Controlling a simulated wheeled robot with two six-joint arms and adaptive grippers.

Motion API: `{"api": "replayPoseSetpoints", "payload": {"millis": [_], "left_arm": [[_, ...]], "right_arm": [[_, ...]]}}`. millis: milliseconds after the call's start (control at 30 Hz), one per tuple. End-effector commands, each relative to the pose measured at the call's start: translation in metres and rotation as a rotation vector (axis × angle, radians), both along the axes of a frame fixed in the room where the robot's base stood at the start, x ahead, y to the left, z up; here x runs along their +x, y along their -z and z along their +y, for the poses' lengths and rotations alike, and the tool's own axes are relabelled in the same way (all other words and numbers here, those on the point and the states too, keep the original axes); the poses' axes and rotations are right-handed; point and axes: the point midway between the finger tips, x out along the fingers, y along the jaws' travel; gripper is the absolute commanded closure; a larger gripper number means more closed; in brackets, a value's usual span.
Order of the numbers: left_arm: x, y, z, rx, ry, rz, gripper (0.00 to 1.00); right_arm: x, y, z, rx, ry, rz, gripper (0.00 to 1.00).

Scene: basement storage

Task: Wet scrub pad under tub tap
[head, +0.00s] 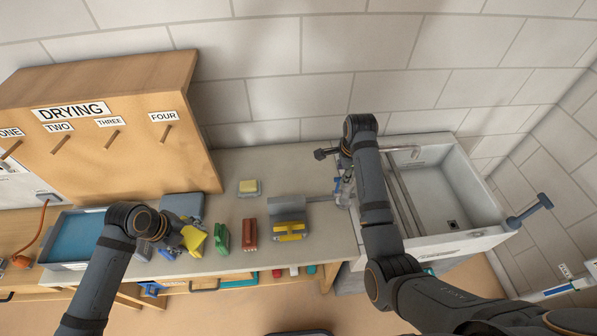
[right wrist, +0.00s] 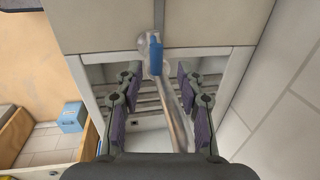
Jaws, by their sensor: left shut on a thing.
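My left gripper (head: 174,240) is shut on a yellow pad (head: 194,238), held tilted over the left part of the counter; I take it for the scrub pad. The white tub (head: 447,190) is at the right, with rails across it. My right gripper (head: 343,190) is at the tub's left end, by the tap. In the right wrist view its fingers (right wrist: 152,100) are spread apart and empty. Between them shows the tap's metal spout (right wrist: 172,95), with a blue lever (right wrist: 155,54) on top. I cannot tell whether water runs.
On the counter (head: 240,260) stand a green brush (head: 221,238), a red brush (head: 250,235), a grey holder with a yellow item (head: 291,231) and a yellow sponge (head: 248,186). A blue tray (head: 75,238) lies far left. The wooden DRYING board (head: 115,125) with pegs rises behind.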

Motion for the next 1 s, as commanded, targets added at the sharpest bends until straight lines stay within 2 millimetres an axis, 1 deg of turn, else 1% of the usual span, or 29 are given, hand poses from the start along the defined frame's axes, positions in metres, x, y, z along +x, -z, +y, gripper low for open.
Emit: {"api": "replayPoseSetpoints", "payload": {"millis": [33, 67, 100, 200, 300, 533, 567, 800, 833, 1000], "left_arm": [[0.000, 0.000, 0.000, 0.000, 0.000, 0.000, 0.65], [0.000, 0.009, 0.000, -0.001, 0.000, 0.001, 0.65], [0.000, 0.014, 0.000, 0.000, 0.000, 0.000, 0.65], [0.000, 0.018, 0.000, 0.000, 0.000, 0.000, 0.65], [0.000, 0.019, 0.000, 0.000, 0.000, 0.000, 0.65], [0.000, 0.018, 0.000, 0.000, 0.000, 0.000, 0.65], [0.000, 0.018, 0.000, 0.000, 0.000, 0.000, 0.65], [0.000, 0.018, 0.000, 0.000, 0.000, 0.000, 0.65], [0.000, 0.018, 0.000, 0.000, 0.000, 0.000, 0.65], [0.000, 0.018, 0.000, 0.000, 0.000, 0.000, 0.65]], "right_arm": [[0.001, 0.010, 0.000, 0.000, 0.000, 0.004, 0.62], [0.002, 0.020, 0.000, 0.000, 0.000, 0.002, 0.62], [0.004, 0.026, 0.000, 0.000, 0.000, 0.000, 0.62], [0.006, 0.033, 0.000, 0.000, -0.001, -0.001, 0.62], [0.007, 0.036, 0.000, 0.000, -0.001, -0.001, 0.62], [0.007, 0.036, 0.000, 0.000, -0.001, -0.001, 0.62], [0.007, 0.035, 0.000, 0.000, -0.001, -0.001, 0.64], [0.007, 0.035, 0.000, 0.000, -0.001, -0.001, 0.97], [0.007, 0.035, 0.000, 0.000, -0.001, -0.001, 1.00], [0.007, 0.035, 0.000, 0.000, -0.001, -0.002, 1.00]]}}
